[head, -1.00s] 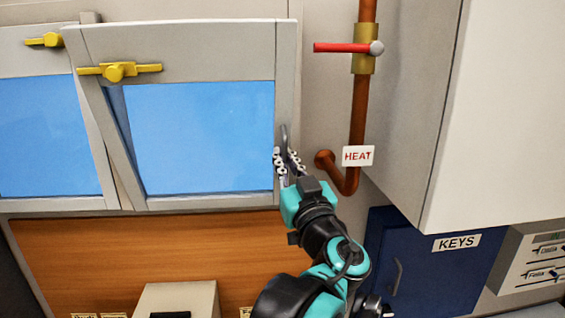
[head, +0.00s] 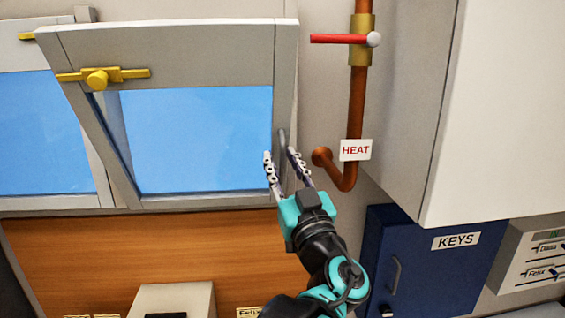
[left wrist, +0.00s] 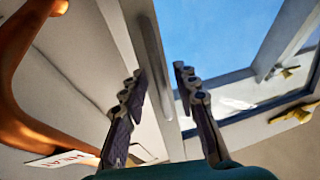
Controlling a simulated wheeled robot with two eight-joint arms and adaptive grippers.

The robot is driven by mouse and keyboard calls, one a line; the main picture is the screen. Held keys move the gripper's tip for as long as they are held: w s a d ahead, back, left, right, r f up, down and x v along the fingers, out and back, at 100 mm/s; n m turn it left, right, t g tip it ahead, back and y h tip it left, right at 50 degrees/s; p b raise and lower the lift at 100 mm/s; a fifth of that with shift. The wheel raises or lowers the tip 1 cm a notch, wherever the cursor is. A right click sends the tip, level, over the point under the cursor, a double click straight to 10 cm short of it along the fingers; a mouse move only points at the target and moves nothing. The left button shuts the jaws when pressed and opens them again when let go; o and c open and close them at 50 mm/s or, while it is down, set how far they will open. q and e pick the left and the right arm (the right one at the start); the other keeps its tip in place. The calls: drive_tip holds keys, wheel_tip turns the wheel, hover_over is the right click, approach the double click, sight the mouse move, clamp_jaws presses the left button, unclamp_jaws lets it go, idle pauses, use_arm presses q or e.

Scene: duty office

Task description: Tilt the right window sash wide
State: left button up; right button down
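The right window sash (head: 200,48) has a grey frame, a blue pane and a yellow latch (head: 100,77) on its top rail. It is tilted, its top leaning out into the room and its bottom at the sill. A grey handle (head: 282,143) sits on its right side. My left gripper (head: 281,157) is at that handle, fingers spread. In the left wrist view my left gripper (left wrist: 160,75) is open, and a grey bar (left wrist: 154,55) shows between the fingers; contact cannot be told. My right gripper is not in view.
The left sash (head: 100,160) is beside it. A copper pipe (head: 355,105) with a red valve lever (head: 338,39) and HEAT tag (head: 356,150) runs close right of the gripper. A white cabinet (head: 500,110) juts out at right, above a blue KEYS box (head: 415,270).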

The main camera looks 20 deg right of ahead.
use_arm(q)
drive_tip(key=v, duration=1.2)
drive_tip(key=shift+w, duration=0.1)
drive_tip(key=w+a+f+g+y+b, duration=0.2)
drive_tip(key=w+a+f+g+b, duration=0.15)
drive_tip(key=a+f, duration=0.6)
drive_tip(key=w+a+f+g+y+b, duration=0.25)
drive_tip(key=a+f+b, duration=0.25)
drive_tip(key=a+f, duration=0.45)
drive_tip(key=w+a+f+g+y+b, duration=0.2)
drive_tip(key=w+a+f+y+b, duration=0.15)
drive_tip(key=a+f, duration=0.6)
drive_tip(key=s+a+f+g+h+b, duration=0.2)
drive_tip(key=s+a+f+b, duration=0.2)
drive_tip(key=f, duration=0.9)
drive_tip(key=s+a+f+g+h+b, duration=0.1)
drive_tip(key=s+a+f+b, duration=0.3)
drive_tip(key=f, duration=0.9)
drive_tip(key=s+a+f+g+h+b, duration=0.2)
drive_tip(key=s+a+f+g+b, duration=0.2)
drive_tip(key=f+b, duration=0.4)
wheel_tip(320, 180, down, 5)
drive_tip(key=shift+r+h, duration=0.1)
drive_tip(key=shift+h, duration=0.2)
drive_tip(key=shift+s, duration=0.1)
